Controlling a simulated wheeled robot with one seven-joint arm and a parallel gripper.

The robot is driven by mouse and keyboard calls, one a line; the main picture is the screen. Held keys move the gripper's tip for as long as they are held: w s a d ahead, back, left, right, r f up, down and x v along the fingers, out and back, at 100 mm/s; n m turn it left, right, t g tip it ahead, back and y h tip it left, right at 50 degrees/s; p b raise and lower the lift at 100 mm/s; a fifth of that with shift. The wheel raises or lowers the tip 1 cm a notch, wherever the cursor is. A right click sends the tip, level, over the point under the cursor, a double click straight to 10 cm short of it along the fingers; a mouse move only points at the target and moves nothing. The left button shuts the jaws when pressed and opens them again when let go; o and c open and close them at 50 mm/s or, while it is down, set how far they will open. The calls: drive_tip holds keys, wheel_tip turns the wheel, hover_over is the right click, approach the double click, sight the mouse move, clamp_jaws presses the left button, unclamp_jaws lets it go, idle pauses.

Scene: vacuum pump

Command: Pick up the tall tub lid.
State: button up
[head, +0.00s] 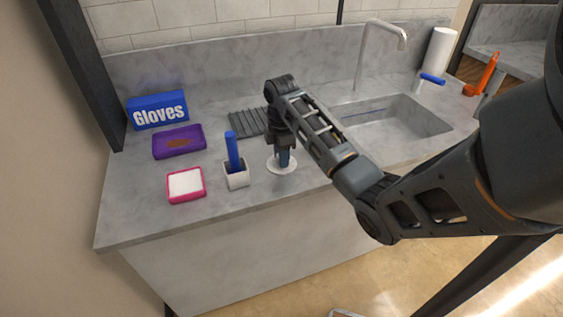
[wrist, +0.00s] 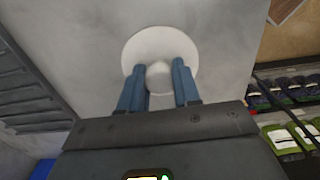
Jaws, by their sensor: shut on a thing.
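The tall tub lid (wrist: 150,45) is a white round disc with a knob in its middle. In the wrist view my gripper (wrist: 160,75) has its two blue fingers on either side of the knob, shut on it. In the head view the lid (head: 273,165) shows as a white disc at the counter's front part, under my gripper (head: 283,160), which points down. The lid looks to be at the counter surface; I cannot tell whether it touches. My arm hides part of it.
A white holder (head: 237,180) with a blue-handled tool stands just left of the lid. A pink-rimmed tray (head: 185,186), a purple tray (head: 165,147) and a blue gloves box (head: 158,111) are further left. A grey drying rack (head: 247,122) lies behind; the sink (head: 410,122) is right.

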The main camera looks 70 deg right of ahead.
drive_tip(key=c, duration=0.4)
drive_tip(key=shift+o, duration=0.2)
